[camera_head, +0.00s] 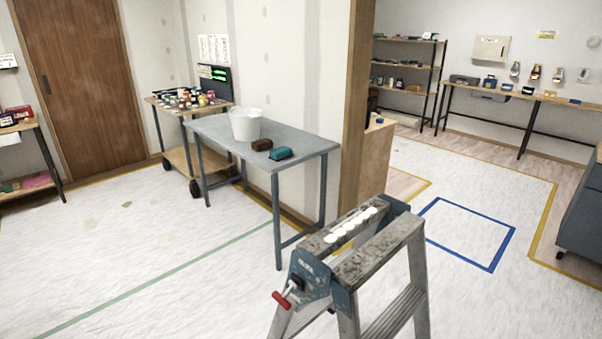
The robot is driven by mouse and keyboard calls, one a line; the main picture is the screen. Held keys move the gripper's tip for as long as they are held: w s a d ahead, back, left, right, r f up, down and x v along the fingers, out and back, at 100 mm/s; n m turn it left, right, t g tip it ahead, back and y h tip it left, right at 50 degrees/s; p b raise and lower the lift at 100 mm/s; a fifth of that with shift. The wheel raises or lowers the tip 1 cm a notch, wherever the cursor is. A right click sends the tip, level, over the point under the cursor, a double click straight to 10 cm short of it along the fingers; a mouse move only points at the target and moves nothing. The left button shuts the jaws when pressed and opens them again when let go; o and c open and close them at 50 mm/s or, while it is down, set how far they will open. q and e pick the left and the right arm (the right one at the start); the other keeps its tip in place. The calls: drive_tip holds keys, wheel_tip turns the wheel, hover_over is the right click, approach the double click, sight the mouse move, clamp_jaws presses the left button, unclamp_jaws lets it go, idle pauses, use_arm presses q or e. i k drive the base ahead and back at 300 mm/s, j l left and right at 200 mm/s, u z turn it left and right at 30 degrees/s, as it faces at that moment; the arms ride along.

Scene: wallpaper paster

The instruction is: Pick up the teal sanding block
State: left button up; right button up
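The teal sanding block (280,154) lies on the grey table (305,146) near its front right part. A brown block (262,144) lies just behind and to the left of it, a small gap apart. A white bucket (245,124) stands on the same table further left and back. Neither of my grippers shows in the head view, so nothing of mine is seen near the block.
A stepladder (345,250) with a red-handled part stands in front, right of the table. A cart (179,158) with jars is behind the table. The floor (130,250) at front left is clear. Shelves (404,67) and a workbench (530,96) stand far right.

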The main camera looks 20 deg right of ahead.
sight(281, 153)
drive_tip(key=i+j+u, duration=0.4)
drive_tip(key=i, duration=0.3)
drive_tip(key=i+j+u, duration=0.15)
drive_tip(key=i, duration=0.5)
drive_tip(key=i+u, duration=0.1)
drive_tip(key=i, duration=0.55)
drive_tip(key=i+z, duration=0.15)
drive_tip(key=i, duration=0.5)
drive_tip(key=i+j+z, duration=0.1)
drive_tip(key=i, duration=0.5)
drive_tip(key=i+z, duration=0.25)
drive_tip(key=z, duration=0.15)
drive_tip(key=i+z, duration=0.25)
drive_tip(key=z, duration=0.15)
drive_tip(key=i+j+z, duration=0.15)
drive_tip(key=z, duration=0.25)
drive_tip(key=i+l+z, duration=0.15)
drive_tip(key=z, duration=0.25)
drive_tip(key=i+z, duration=0.75)
drive_tip(key=k, duration=0.1)
